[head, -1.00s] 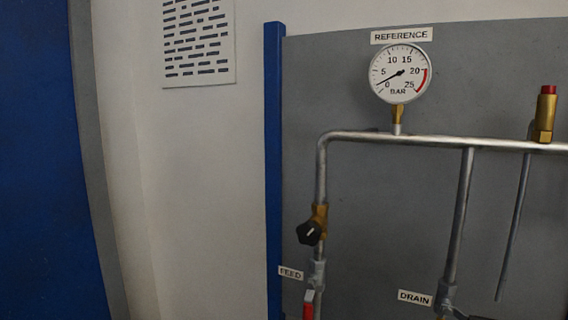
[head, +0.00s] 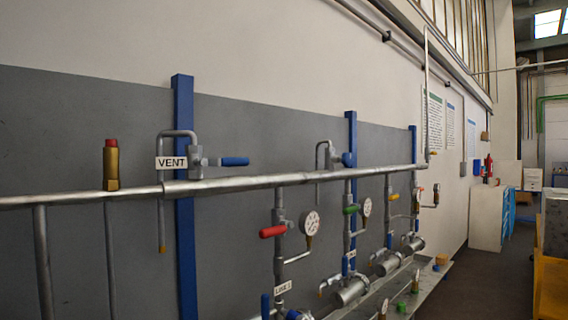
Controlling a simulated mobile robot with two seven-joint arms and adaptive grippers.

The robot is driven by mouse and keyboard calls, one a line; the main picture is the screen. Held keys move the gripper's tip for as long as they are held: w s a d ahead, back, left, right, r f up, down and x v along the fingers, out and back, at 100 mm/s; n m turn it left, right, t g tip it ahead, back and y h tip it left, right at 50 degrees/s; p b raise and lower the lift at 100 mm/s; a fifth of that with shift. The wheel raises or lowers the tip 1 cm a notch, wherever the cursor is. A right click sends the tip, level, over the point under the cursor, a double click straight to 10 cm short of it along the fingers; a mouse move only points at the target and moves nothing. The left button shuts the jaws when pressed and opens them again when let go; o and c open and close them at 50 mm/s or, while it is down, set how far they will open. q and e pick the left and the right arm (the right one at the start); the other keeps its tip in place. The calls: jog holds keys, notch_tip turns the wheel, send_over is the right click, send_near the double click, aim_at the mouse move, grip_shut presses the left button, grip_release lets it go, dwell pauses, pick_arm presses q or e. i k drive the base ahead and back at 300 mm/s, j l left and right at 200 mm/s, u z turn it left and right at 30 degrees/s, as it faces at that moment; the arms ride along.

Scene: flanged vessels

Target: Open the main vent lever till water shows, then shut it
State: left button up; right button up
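The vent valve's blue lever (head: 235,161) is at left centre in the head view, just above the long horizontal pipe. It lies level and points right, roughly along the pipe. A white VENT label (head: 171,163) is beside the valve body (head: 197,162). A bent vent tube (head: 161,215) arches over and hangs down in front of the grey panel, ending in a brass-coloured tip (head: 162,249). I see no water at the tip. Neither gripper is in view.
A brass valve with a red cap (head: 111,165) stands left on the pipe (head: 130,193). Another blue-handled valve (head: 347,159) is farther along. Below are red (head: 273,231) and green (head: 351,210) levers, gauges (head: 309,223) and flanged vessels (head: 352,290). Floor (head: 497,278) shows at right.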

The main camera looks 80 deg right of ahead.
aim_at(225, 162)
jog(key=z, duration=1.6)
